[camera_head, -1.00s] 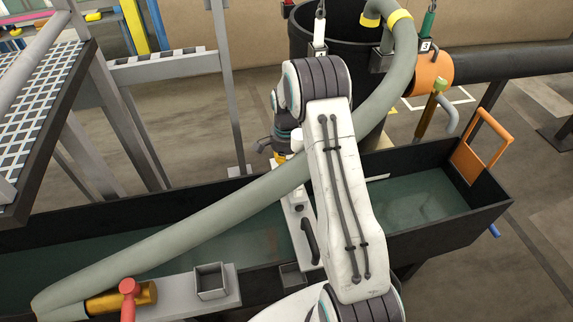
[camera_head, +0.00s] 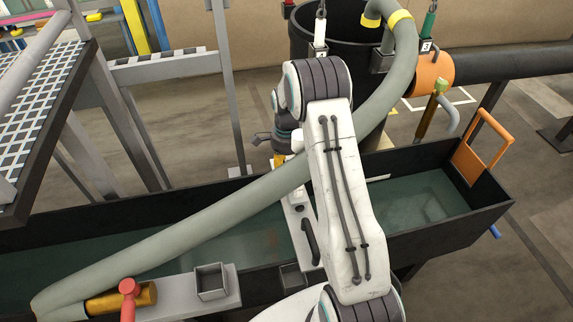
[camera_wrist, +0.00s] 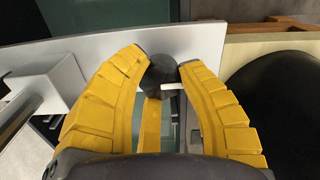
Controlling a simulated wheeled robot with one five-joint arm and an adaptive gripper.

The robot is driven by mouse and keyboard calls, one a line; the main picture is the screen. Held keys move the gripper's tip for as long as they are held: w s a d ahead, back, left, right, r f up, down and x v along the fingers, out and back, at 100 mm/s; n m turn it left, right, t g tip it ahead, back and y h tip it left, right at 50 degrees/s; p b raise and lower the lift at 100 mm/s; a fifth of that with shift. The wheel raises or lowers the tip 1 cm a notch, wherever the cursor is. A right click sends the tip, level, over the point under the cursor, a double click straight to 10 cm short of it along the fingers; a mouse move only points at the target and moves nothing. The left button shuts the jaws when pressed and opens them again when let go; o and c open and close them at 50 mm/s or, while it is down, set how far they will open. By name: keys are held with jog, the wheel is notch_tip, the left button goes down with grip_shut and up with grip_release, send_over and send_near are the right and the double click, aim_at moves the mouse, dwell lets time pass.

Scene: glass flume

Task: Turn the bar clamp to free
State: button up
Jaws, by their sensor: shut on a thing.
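In the wrist view, my gripper (camera_wrist: 161,62) has its two yellow fingers closed on a dark rounded knob (camera_wrist: 161,73), which I take to be the bar clamp's. A short white piece sticks out beside the knob at the right finger. A light grey bar (camera_wrist: 95,48) lies beneath the fingers. In the head view, a little yellow of my gripper (camera_head: 279,159) shows behind the hose. My arm and the hose hide the fingertips and the clamp there, so the clamp's angle cannot be told.
The thick grey hose (camera_head: 200,222) runs across the flume (camera_head: 75,222) close to my gripper. A black tank (camera_head: 335,40) stands behind. An orange frame (camera_head: 485,140) is at the flume's right end. A red-handled brass valve (camera_head: 128,295) is at the front left.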

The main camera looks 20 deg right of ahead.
aim_at(287, 164)
jog(key=shift+s+f, duration=0.2)
jog(key=o, duration=1.2)
jog(key=shift+w+r, duration=0.1)
jog(key=shift+r, duration=6.05)
